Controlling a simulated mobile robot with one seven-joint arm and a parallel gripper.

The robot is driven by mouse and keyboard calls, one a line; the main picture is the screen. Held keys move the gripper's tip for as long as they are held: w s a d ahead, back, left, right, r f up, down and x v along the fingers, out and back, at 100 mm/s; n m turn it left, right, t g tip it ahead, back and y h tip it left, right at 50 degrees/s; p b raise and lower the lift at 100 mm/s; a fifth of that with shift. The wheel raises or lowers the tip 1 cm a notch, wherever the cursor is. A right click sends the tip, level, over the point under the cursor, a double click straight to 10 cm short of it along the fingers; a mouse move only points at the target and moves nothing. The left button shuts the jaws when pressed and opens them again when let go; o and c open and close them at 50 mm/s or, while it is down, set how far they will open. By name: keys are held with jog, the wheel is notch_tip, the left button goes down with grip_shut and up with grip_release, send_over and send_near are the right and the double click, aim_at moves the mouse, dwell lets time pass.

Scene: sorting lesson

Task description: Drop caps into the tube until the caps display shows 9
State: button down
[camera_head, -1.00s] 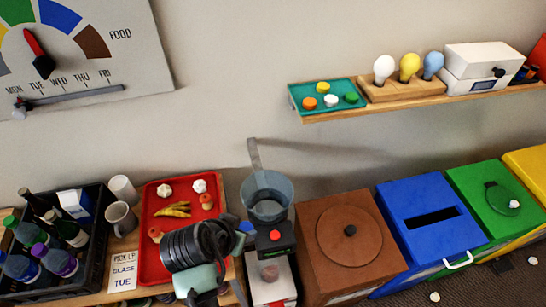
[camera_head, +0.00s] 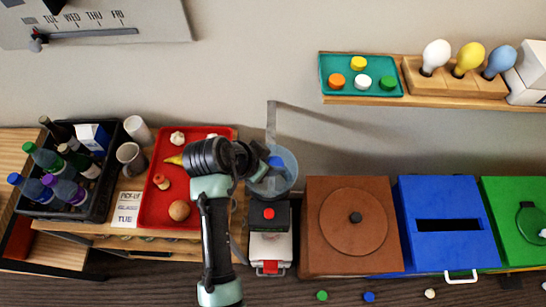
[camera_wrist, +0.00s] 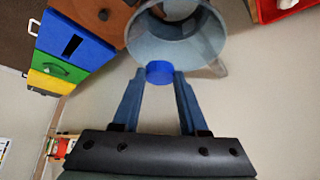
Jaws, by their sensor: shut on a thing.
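My gripper (camera_head: 270,164) is shut on a blue cap (camera_wrist: 159,72), which sits between the two fingertips in the wrist view. The grey, translucent, wide-mouthed tube (camera_head: 284,184) stands right of the red tray, and my fingers reach over its mouth. In the wrist view the cap overlaps the near rim of the tube (camera_wrist: 205,45); I cannot tell whether they touch. Below the tube is a black box with a red button (camera_head: 269,214) on a white base. No caps number is readable in either view.
A teal tray (camera_head: 327,72) with several caps is on the wall shelf. A red tray (camera_head: 150,212) of food scraps and a black bottle crate (camera_head: 97,212) are left. Brown (camera_head: 322,252), blue (camera_head: 410,250) and green (camera_head: 500,200) bins stand right. Loose caps lie on the floor.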

notch_tip(320, 180, down, 4)
jog(key=shift+r+b, duration=0.1)
jog(key=shift+b, duration=1.1)
jog(key=shift+c, duration=1.8)
grip_release()
jog(key=shift+r, duration=0.1)
jog(key=b+v, duration=0.2)
jog(key=v, duration=1.1)
